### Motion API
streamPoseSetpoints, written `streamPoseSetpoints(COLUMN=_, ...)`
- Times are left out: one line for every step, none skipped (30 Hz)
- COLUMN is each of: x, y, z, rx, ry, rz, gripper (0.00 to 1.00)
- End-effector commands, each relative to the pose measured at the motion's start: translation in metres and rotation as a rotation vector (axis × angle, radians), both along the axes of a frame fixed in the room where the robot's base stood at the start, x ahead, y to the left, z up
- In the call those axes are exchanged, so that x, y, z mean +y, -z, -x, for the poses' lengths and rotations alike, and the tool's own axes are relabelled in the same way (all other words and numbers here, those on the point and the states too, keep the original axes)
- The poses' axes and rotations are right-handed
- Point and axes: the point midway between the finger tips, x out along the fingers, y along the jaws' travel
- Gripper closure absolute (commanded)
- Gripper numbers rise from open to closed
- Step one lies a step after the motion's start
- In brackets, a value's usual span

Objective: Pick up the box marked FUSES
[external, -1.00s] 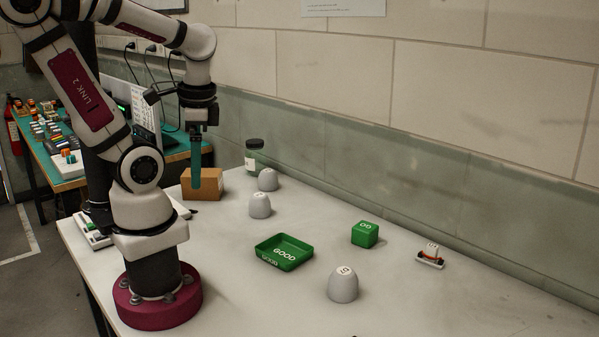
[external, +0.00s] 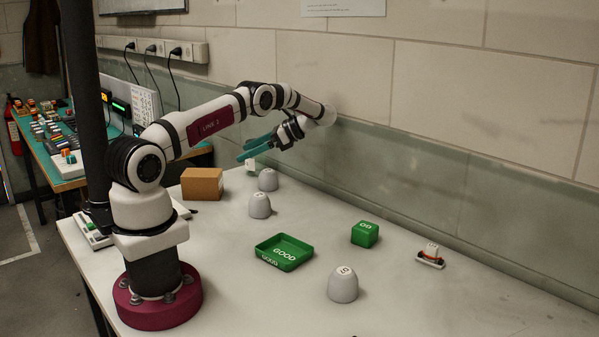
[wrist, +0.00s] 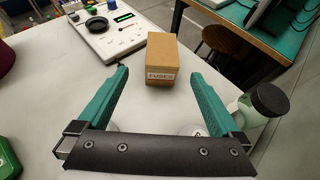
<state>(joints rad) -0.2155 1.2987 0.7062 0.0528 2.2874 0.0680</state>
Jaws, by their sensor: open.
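The brown cardboard FUSES box (external: 202,184) stands on the white bench, to the right of my base in the external view. In the wrist view the FUSES box (wrist: 161,58) shows its white label, ahead of my fingertips and roughly midway between them. My gripper (external: 250,150) is open and empty in the air, up and to the right of the box, its fingers pointing left. In the wrist view the teal fingers of my gripper (wrist: 158,78) are wide apart, and the box is not between them.
Grey domes (external: 260,205) stand right of the box. A dark-lidded jar (wrist: 262,104) is close to my right finger in the wrist view. A green GOOD tray (external: 284,252) and a green cube (external: 365,234) lie nearer the front. A white device (wrist: 103,25) is beyond the box.

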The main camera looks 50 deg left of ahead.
Motion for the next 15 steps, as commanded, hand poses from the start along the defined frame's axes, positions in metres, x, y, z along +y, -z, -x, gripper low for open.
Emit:
streamPoseSetpoints(x=0.003, y=0.007, z=0.001, rx=0.015, ry=0.001, rz=-0.006, gripper=0.00)
streamPoseSetpoints(x=0.005, y=0.009, z=0.002, rx=0.020, ry=0.000, rz=-0.009, gripper=0.00)
streamPoseSetpoints(x=0.008, y=0.011, z=0.004, rx=0.025, ry=-0.001, rz=-0.012, gripper=0.00)
streamPoseSetpoints(x=0.012, y=0.013, z=0.007, rx=0.026, ry=-0.001, rz=-0.014, gripper=0.00)
streamPoseSetpoints(x=0.015, y=0.016, z=0.011, rx=0.026, ry=-0.003, rz=-0.013, gripper=0.00)
streamPoseSetpoints(x=0.022, y=0.020, z=0.018, rx=0.027, ry=-0.001, rz=-0.012, gripper=0.00)
streamPoseSetpoints(x=0.028, y=0.023, z=0.024, rx=0.027, ry=-0.002, rz=-0.011, gripper=0.00)
streamPoseSetpoints(x=0.033, y=0.028, z=0.030, rx=0.028, ry=-0.003, rz=-0.012, gripper=0.00)
streamPoseSetpoints(x=0.041, y=0.033, z=0.037, rx=0.026, ry=-0.002, rz=-0.010, gripper=0.00)
streamPoseSetpoints(x=0.046, y=0.036, z=0.042, rx=0.026, ry=-0.002, rz=-0.010, gripper=0.00)
streamPoseSetpoints(x=0.050, y=0.040, z=0.046, rx=0.026, ry=-0.001, rz=-0.011, gripper=0.00)
streamPoseSetpoints(x=0.056, y=0.044, z=0.052, rx=0.025, ry=-0.001, rz=-0.010, gripper=0.00)
streamPoseSetpoints(x=0.059, y=0.046, z=0.055, rx=0.025, ry=-0.001, rz=-0.010, gripper=0.00)
streamPoseSetpoints(x=0.063, y=0.048, z=0.058, rx=0.024, ry=0.000, rz=-0.011, gripper=0.00)
streamPoseSetpoints(x=0.066, y=0.051, z=0.062, rx=0.023, ry=-0.001, rz=-0.011, gripper=0.00)
